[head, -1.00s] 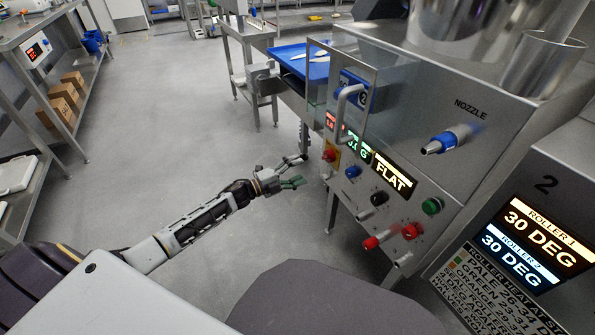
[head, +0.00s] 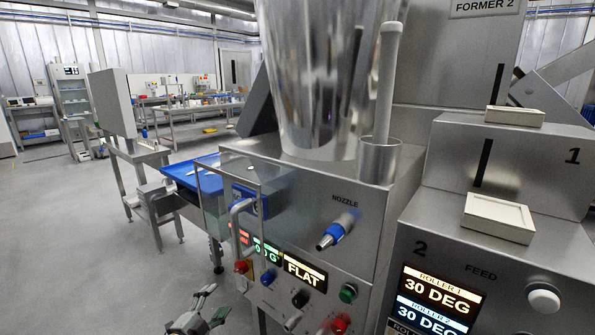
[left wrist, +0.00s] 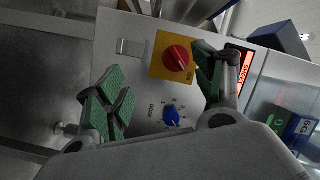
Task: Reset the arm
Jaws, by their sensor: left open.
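My left gripper (head: 206,311) shows at the bottom edge of the head view, low in front of the machine's left side. Its green-padded fingers are spread apart and hold nothing. In the left wrist view the open left gripper (left wrist: 165,90) faces the control panel. A red rotary switch (left wrist: 176,58) on a yellow plate and a blue knob (left wrist: 172,116) appear between and beyond the fingers. I cannot tell how far the fingers are from the panel. My right gripper is not in view.
The steel machine (head: 390,215) fills the right side, with a protruding nozzle (head: 339,230), a door handle (head: 236,222) and a green button (head: 348,293). A blue tray (head: 200,180) lies on a bench behind. Open floor (head: 80,240) lies to the left.

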